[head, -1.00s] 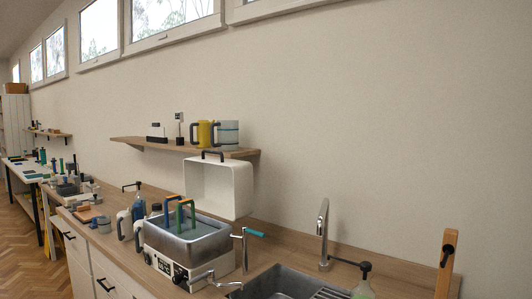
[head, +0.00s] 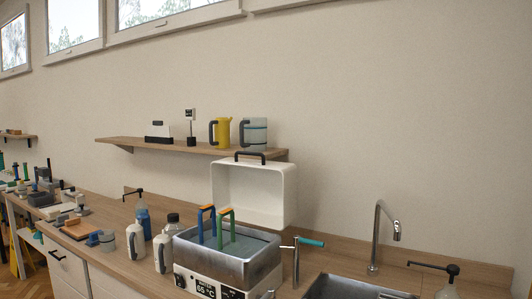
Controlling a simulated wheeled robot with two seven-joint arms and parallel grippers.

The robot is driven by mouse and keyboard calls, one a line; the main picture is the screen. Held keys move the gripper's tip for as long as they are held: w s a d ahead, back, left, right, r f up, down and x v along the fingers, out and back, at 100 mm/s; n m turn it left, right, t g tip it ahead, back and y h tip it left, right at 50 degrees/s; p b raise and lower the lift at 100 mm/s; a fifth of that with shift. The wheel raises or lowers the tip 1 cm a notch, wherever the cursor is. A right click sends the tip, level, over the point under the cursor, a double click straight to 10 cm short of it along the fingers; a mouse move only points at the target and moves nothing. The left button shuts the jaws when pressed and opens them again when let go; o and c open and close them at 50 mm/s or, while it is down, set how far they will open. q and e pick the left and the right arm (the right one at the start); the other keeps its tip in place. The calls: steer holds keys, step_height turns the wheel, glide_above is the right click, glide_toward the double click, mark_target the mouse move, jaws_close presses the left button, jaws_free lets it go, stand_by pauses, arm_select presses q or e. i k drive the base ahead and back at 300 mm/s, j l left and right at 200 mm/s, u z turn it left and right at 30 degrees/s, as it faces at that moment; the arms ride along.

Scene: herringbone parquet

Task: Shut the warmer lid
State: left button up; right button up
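The warmer (head: 190,259) is a steel and white box on the wooden counter, with a display on its front. Its white lid (head: 281,211) stands open, tilted up at the back, with a black handle (head: 251,156) on its top edge. A blue and an orange-topped handle (head: 207,226) and a green handle (head: 226,231) stick up out of the warmer's basin. Neither of my grippers is in view.
A tap (head: 377,235) and sink (head: 345,288) lie to the right, with a teal-handled lever (head: 310,241) between. Bottles (head: 136,240) crowd the warmer's left side. A shelf (head: 185,148) with jugs (head: 221,132) hangs above the lid.

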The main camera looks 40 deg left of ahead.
mark_target(264, 194)
steer(key=k+j, duration=0.15)
steer(key=j, duration=0.25)
steer(key=k+j, duration=0.1)
steer(key=j, duration=0.25)
steer(key=k+j+z, duration=0.1)
steer(key=j, duration=0.3)
steer(key=k+j, duration=0.2)
steer(key=j, duration=0.15)
steer(key=k+j+z, duration=0.1)
steer(key=j, duration=0.3)
steer(key=k+j, duration=0.2)
steer(key=j, duration=0.15)
steer(key=k+j, duration=0.2)
steer(key=j, duration=0.15)
steer(key=i+z, duration=0.05)
